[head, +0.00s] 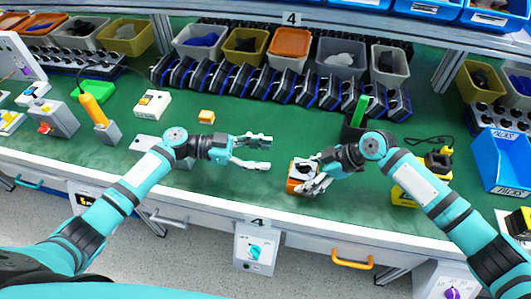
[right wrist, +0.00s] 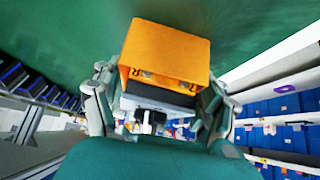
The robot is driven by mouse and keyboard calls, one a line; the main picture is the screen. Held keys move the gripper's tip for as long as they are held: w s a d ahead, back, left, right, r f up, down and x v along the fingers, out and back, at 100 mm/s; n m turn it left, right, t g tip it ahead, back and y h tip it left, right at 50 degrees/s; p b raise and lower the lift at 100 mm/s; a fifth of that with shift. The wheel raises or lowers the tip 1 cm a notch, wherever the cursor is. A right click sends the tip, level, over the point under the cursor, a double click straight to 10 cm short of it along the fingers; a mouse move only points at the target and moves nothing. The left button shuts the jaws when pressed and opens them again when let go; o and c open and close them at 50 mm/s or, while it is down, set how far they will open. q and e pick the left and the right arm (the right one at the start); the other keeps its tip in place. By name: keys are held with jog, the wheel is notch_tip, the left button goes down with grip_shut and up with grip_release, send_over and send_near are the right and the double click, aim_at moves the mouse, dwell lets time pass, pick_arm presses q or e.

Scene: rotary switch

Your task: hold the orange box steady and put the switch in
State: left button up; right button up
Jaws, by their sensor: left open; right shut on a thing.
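The orange box (head: 292,187) is at the front of the green bench top, under my right gripper; it also shows in the right wrist view (right wrist: 168,45), with its open side facing the gripper. The switch (right wrist: 158,98), pale grey with a black knob, is at the box's open side, between the fingers. How deep it sits is hidden. My right gripper (right wrist: 160,108) is shut on the switch, close against the box. My left gripper (head: 266,152) is open and empty, left of the box and apart from it, fingers pointing right.
A small orange-yellow block (head: 206,116) and a white switch box (head: 152,103) stand at the back left. A row of black parts (head: 270,87) runs along the back below bins. A blue bin (head: 503,160) and yellow items (head: 404,196) are at right.

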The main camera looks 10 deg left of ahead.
jog(key=o, duration=1.2)
jog(key=shift+o, duration=0.2)
jog(key=v, duration=1.2)
